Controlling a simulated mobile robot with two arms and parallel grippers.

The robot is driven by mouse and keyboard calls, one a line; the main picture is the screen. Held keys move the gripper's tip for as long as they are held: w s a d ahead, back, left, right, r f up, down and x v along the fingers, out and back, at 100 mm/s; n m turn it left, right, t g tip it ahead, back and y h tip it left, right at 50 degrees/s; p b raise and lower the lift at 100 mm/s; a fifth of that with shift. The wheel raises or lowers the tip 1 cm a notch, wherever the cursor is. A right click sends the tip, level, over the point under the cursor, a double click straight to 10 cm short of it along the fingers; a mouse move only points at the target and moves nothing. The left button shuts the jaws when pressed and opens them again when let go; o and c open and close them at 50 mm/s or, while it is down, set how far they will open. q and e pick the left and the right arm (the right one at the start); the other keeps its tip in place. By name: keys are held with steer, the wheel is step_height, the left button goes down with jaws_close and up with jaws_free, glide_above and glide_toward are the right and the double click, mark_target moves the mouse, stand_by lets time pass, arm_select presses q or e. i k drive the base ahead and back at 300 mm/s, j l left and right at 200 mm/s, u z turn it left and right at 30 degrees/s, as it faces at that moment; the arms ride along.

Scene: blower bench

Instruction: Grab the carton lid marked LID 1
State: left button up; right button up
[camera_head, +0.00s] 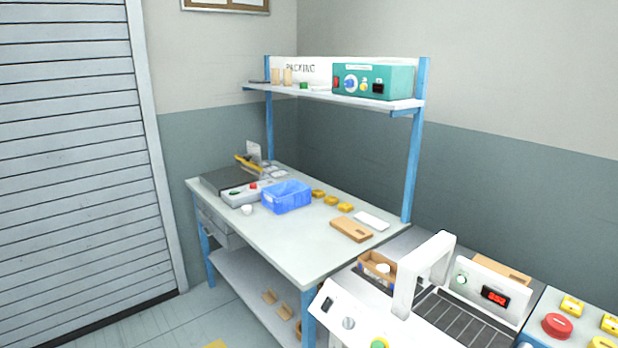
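A flat brown piece (351,230) lies near the right end of the packing bench; it has a small dark spot, and no marking is readable. Another flat tan piece (502,271) shows behind the display panel of the machine at the lower right, partly hidden by it. Either could be a carton lid; I cannot tell which is LID 1. An open brown carton (367,276) with a white round item inside stands on the machine by the bench's right end. Neither of my grippers is in view.
The packing bench (290,240) has a clear front middle. A blue bin (287,197), yellow pieces (331,200) and a white slab (372,221) lie on it. A white arch (424,272) rises over the machine beside the carton. A shelf (340,97) overhangs the bench's back.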

mark_target(357, 232)
steer(key=z, duration=0.85)
steer(key=i+j+z, duration=0.15)
steer(key=j+z, duration=0.15)
steer(key=i+j+z, duration=0.15)
steer(key=j+z, duration=0.15)
steer(key=j, duration=0.25)
steer(key=i+j+z, duration=0.1)
steer(key=j+z, duration=0.55)
steer(key=j, duration=0.25)
